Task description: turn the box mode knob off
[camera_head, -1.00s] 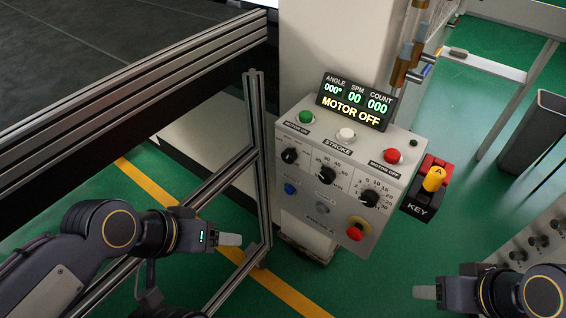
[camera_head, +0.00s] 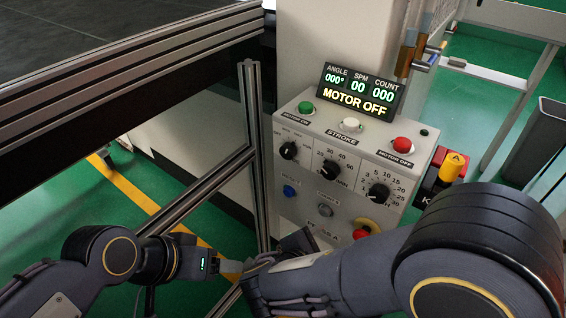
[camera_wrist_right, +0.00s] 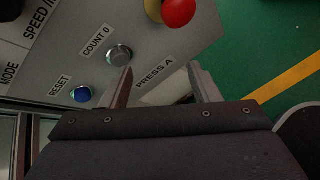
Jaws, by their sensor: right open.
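The control box (camera_head: 312,118) is a light grey panel with a lit display (camera_head: 358,92) reading MOTOR OFF. Its leftmost black knob (camera_head: 288,150) appears to be the mode knob; its labels are too small to read. My right gripper (camera_wrist_right: 160,72) is open and empty, its fingers apart near the PRESS A label low on the panel. In the head view my right arm crosses below the box, its fingers hard to make out. In the right wrist view the MODE label (camera_wrist_right: 9,73) shows at the left edge. My left gripper (camera_head: 230,267) is low, left of the box, its jaws unclear.
Other controls are two black knobs (camera_head: 330,170) (camera_head: 378,194), a blue reset button (camera_head: 289,191), a grey button (camera_head: 325,210) and a red stop button (camera_head: 365,227) partly hidden by my arm. A metal frame post (camera_head: 255,150) stands left of the box.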

